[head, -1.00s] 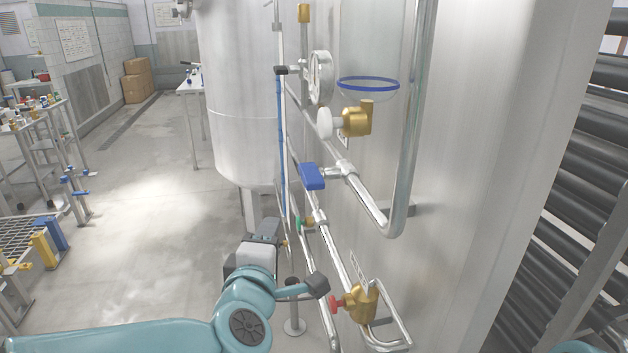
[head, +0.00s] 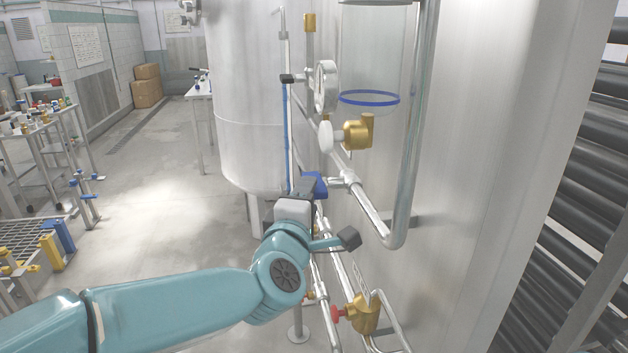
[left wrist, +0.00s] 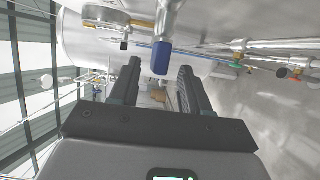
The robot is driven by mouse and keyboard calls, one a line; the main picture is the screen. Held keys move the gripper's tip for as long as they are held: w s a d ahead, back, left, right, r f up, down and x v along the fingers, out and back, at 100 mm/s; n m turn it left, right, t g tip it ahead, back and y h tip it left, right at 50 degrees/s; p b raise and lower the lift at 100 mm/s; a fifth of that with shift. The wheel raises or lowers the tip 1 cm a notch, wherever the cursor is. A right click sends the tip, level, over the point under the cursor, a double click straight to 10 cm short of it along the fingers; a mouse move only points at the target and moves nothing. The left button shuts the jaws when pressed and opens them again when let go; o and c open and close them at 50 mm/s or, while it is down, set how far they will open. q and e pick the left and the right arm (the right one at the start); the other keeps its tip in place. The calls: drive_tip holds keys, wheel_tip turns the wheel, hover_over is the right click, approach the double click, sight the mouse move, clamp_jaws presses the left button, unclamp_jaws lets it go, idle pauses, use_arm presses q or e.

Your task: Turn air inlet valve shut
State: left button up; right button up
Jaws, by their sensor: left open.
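A blue valve handle (head: 319,184) sits on a steel pipe of the tank's pipework, partly hidden behind my left gripper in the head view. My left gripper (head: 304,187) is open, and its fingers are mostly hidden by its own body there. In the left wrist view the blue handle (left wrist: 161,58) appears between the two dark fingertips of the gripper (left wrist: 160,75). The fingers look apart from it; I cannot tell the exact depth gap. Which valve is the air inlet is not readable from any label. My right gripper is not in view.
A brass valve with a white knob (head: 326,137) and a round gauge (head: 327,86) stand above the handle. A brass valve with a red knob (head: 338,313) is below. The large steel tank (head: 500,150) bounds the right.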

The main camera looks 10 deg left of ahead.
use_arm(q)
drive_tip(key=w, duration=0.3)
drive_tip(key=w+p, duration=0.1)
drive_tip(key=w, duration=0.1)
drive_tip(key=shift+w+d, duration=0.25)
drive_tip(key=shift+w, duration=0.1)
